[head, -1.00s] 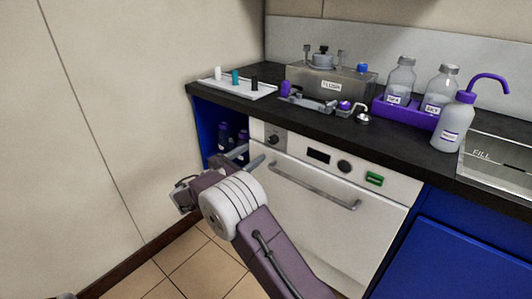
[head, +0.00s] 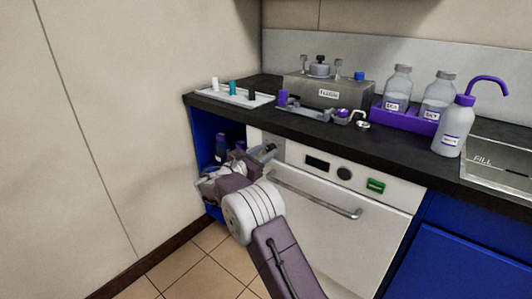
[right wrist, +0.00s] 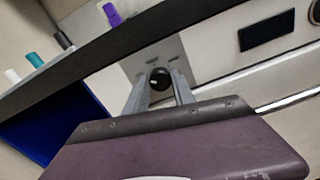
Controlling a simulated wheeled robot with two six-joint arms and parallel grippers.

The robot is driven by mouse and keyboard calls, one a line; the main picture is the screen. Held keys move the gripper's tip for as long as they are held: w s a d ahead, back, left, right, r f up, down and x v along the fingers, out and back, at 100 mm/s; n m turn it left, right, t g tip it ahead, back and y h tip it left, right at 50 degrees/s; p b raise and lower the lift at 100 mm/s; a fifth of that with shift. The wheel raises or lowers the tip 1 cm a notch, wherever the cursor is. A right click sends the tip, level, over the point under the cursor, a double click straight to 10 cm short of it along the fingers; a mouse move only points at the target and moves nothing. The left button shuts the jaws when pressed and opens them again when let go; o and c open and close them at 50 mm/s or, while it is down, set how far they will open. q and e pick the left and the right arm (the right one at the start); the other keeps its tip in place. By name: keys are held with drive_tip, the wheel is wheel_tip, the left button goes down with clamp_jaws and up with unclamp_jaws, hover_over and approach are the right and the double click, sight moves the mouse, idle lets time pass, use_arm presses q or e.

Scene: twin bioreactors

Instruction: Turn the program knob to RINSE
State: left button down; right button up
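A round black knob (right wrist: 160,78) on a lighter panel plate shows in the right wrist view, straight ahead between my fingertips. Its setting marks are too small to read. In the head view this knob is hidden behind my right gripper (head: 267,151). The right gripper also shows in the right wrist view (right wrist: 158,84), with its two grey fingers apart and nothing held. I cannot tell whether the tips reach around the knob or stop just short of it. My left gripper is not in view.
A second dark knob (head: 344,174), a dark display (head: 317,163) and a green button (head: 376,186) sit on the washer front. A bar handle (head: 320,200) sticks out below. The dark counter (head: 300,126) overhangs above, and an open blue bay (head: 203,135) lies left.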

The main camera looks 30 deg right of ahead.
clamp_jaws()
drive_tip(key=shift+f+m+b, duration=0.2)
drive_tip(key=shift+m+b, duration=4.1)
drive_tip(key=shift+m, duration=1.5)
drive_tip(key=o, duration=1.1)
unclamp_jaws()
drive_tip(key=shift+r, duration=0.1)
